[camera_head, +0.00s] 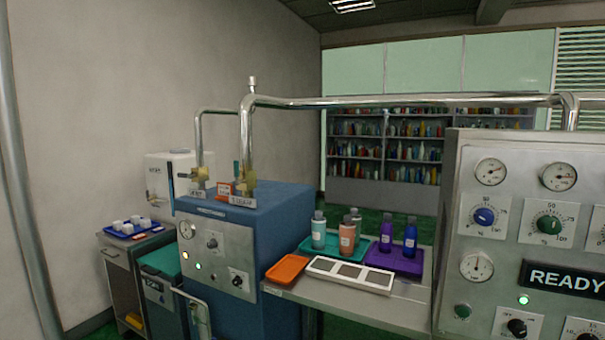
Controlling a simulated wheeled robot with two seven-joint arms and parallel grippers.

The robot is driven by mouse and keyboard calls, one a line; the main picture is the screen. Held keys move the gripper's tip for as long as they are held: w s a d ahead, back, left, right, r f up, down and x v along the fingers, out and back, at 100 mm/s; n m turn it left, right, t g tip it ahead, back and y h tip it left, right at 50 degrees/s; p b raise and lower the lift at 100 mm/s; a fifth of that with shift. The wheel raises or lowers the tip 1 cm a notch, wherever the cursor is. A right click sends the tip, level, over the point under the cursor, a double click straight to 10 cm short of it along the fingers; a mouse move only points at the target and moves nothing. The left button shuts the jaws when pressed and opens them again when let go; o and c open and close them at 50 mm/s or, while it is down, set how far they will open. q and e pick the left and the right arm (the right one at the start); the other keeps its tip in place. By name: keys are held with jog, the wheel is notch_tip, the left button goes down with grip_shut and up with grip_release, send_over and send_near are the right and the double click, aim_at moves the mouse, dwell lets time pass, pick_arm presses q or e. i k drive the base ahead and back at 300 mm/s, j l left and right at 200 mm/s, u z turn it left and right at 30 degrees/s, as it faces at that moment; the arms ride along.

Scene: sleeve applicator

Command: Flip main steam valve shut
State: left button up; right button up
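A blue steam generator cabinet (275,215) stands left of centre. A brass valve (248,182) is on the steel steam pipe (246,135) at its top, behind a small white label that seems to read "STEAM". A thin teal lever (236,174) stands upright beside this valve, and an orange tag (223,189) is to its left. A second brass valve (198,176) is on the thinner pipe further left, above another label too small to read. The valve's inner position cannot be seen. Neither of my grippers is in view.
A bench (345,312) right of the cabinet holds trays and several bottles. The control panel (575,160) with a "READY" sign fills the right. A white tank (160,178) and a side cart (115,258) stand left. The pipe runs overhead to the right.

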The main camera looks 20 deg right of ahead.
aim_at(237, 183)
jog(key=z, duration=0.35)
jog(key=i+j+z, duration=0.1)
jog(key=i+j, duration=0.2)
jog(key=i, duration=0.25)
jog(key=i+j, duration=0.3)
jog(key=i, duration=0.25)
jog(key=i+j+z, duration=0.15)
jog(key=i+j, duration=0.2)
jog(key=i, duration=0.15)
